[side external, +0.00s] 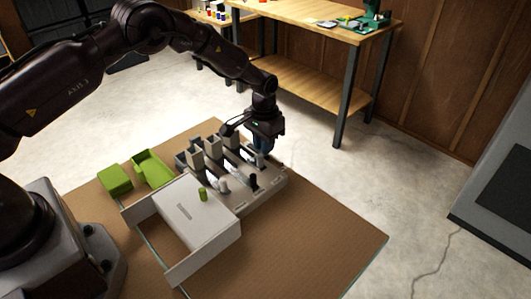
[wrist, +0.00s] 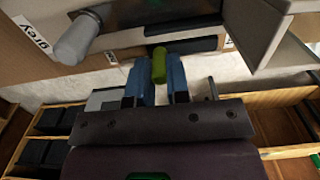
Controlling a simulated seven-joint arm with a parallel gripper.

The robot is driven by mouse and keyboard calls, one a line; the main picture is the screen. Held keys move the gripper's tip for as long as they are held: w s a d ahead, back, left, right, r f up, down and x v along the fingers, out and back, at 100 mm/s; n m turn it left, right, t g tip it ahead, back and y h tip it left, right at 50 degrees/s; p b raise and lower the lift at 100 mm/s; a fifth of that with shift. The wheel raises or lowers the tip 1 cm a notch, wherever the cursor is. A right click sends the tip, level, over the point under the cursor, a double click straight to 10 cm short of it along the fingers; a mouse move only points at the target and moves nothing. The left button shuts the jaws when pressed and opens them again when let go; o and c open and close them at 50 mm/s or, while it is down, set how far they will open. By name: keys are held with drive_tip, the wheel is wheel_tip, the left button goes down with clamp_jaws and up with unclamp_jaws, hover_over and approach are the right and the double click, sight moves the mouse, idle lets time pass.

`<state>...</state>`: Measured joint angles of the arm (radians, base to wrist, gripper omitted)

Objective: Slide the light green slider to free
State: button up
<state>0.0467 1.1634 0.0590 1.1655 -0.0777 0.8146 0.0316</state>
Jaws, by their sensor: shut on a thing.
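In the wrist view a light green slider knob (wrist: 159,65) stands between the two blue fingertips of my gripper (wrist: 158,72), which is shut on it. Behind the knob runs a dark slot (wrist: 197,44) in the panel. In the side view my gripper (side external: 263,148) is low over the far right part of the slider panel (side external: 268,185); the knob it holds is hidden there by the fingers. A label at the slot's end cannot be read.
A grey knob (wrist: 77,40) sits beside a "grey" label. The panel also carries a white knob (side external: 222,185), a black knob (side external: 253,181) and grey upright holders (side external: 213,147).

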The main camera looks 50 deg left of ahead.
drive_tip(key=shift+a, duration=0.15)
drive_tip(key=o, duration=0.8)
drive_tip(key=shift+r, duration=3)
drive_tip(key=shift+r, duration=0.15)
drive_tip(key=shift+r, duration=1.85)
